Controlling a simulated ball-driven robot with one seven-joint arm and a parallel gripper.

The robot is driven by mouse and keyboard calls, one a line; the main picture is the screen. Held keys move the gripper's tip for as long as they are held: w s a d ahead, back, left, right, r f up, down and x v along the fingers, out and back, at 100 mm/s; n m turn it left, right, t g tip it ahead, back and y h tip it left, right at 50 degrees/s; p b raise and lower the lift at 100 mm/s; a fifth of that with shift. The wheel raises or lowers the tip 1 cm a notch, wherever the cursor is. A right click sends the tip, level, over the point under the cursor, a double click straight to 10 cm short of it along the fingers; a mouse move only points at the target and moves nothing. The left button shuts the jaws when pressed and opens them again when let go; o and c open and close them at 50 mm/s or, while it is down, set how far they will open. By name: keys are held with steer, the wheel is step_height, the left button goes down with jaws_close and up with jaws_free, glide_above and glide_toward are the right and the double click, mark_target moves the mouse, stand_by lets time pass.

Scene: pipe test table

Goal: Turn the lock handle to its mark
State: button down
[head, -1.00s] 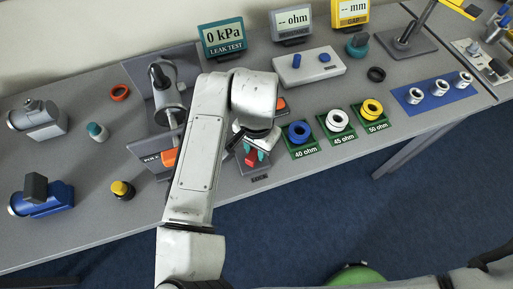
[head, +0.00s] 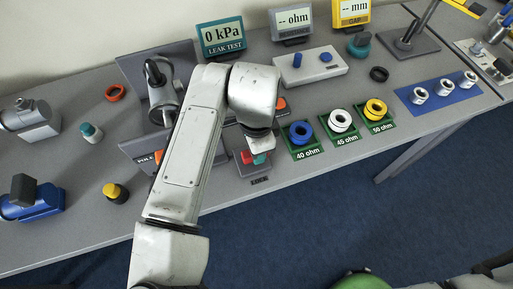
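The lock's red handle (head: 246,157) shows low on a grey plate behind the "LOCK" label (head: 260,181). Only a small part of it is visible, left of a teal fingertip. My gripper (head: 256,158) points down at the handle, with the teal fingertip close against the red in this view. The other finger is mostly hidden, so I cannot tell whether the fingers press on the handle. The lock's mark cannot be made out.
Green trays with a blue ring (head: 301,132), a white ring (head: 340,120) and a yellow ring (head: 375,109) stand close on the right. A panel marked "PULL" (head: 145,157) and a yellow-topped button (head: 115,192) are to the left. The table's front edge is near.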

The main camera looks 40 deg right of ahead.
steer(key=shift+s+f, duration=0.1)
steer(key=shift+f, duration=0.1)
stand_by(0.3)
steer(key=c, duration=0.9)
jaws_free()
steer(key=shift+r, duration=0.1)
step_height(320, 180, up, 11)
steer(key=shift+f, duration=0.1)
